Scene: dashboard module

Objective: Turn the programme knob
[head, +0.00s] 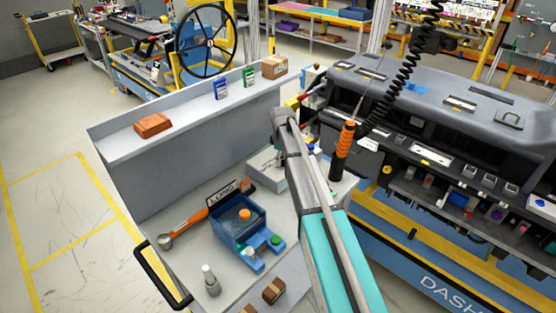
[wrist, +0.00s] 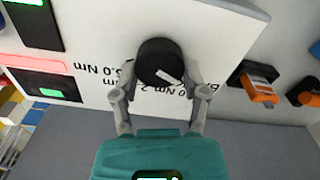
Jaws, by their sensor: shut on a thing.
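The programme knob (wrist: 159,62) is a round black knob with a white pointer mark, set on a white panel (wrist: 100,25) in the wrist view. The pointer is toward the knob's lower right in that picture. My gripper (wrist: 158,84) has one finger on each side of the knob and is shut on it. Printed torque labels in "Nm" appear upside down beside and below the knob; the fingers and knob cover part of them. In the head view my arm hides the knob and the fingertips.
In the wrist view, orange-and-black tools (wrist: 258,84) sit to the right and a screen with a green field (wrist: 50,87) to the left.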

